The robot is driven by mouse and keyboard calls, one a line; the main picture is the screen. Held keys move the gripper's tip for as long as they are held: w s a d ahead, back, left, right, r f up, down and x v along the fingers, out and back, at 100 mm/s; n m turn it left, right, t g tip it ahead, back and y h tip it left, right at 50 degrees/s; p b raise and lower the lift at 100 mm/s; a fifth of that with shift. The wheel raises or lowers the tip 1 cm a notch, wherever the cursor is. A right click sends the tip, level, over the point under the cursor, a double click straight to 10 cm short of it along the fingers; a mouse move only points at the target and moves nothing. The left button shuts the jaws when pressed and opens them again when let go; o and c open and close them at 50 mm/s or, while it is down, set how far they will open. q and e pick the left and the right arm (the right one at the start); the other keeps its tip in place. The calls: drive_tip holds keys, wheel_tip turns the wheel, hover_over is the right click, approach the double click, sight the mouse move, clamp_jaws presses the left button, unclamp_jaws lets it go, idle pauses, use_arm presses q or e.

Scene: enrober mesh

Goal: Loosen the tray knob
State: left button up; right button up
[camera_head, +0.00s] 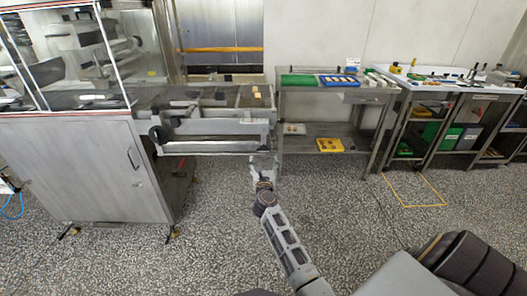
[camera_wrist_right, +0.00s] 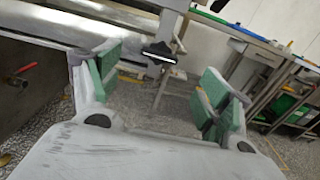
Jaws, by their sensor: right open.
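My right gripper (camera_head: 263,163) is in front of the right end of the machine's steel conveyor frame (camera_head: 215,128). In the right wrist view the gripper (camera_wrist_right: 160,78) is open, with green pads spread wide and nothing between them. A black knob or handle-like part (camera_wrist_right: 158,51) shows beyond the fingertips, on the steel frame, apart from the pads. I cannot tell for sure whether this is the tray knob. In the head view a round black knob (camera_head: 155,134) sits at the frame's left end, well away from my gripper. My left gripper is not in view.
A steel cabinet (camera_head: 85,170) with a glazed hood stands at left. A steel side table (camera_head: 325,100) with a green tray (camera_head: 298,79) stands right of the conveyor. A workbench (camera_head: 455,88) with bins beneath is farther right. The speckled floor (camera_head: 340,215) is largely clear.

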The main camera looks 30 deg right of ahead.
sight(263, 151)
drive_tip(key=shift+b+x, duration=0.4)
drive_tip(key=shift+x, duration=2.3)
drive_tip(key=shift+w+d, duration=0.4)
drive_tip(key=shift+w, duration=0.2)
drive_tip(key=shift+w+d+b, duration=0.35)
drive_tip(key=shift+w, duration=0.2)
drive_tip(key=shift+w+d, duration=0.15)
drive_tip(key=shift+w, duration=0.15)
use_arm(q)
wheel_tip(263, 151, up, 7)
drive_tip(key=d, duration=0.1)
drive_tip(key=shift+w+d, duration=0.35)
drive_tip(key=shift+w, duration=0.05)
use_arm(e)
drive_tip(key=shift+w+d, duration=0.3)
drive_tip(key=shift+w, duration=0.15)
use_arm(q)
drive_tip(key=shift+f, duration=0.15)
use_arm(e)
drive_tip(key=c, duration=1)
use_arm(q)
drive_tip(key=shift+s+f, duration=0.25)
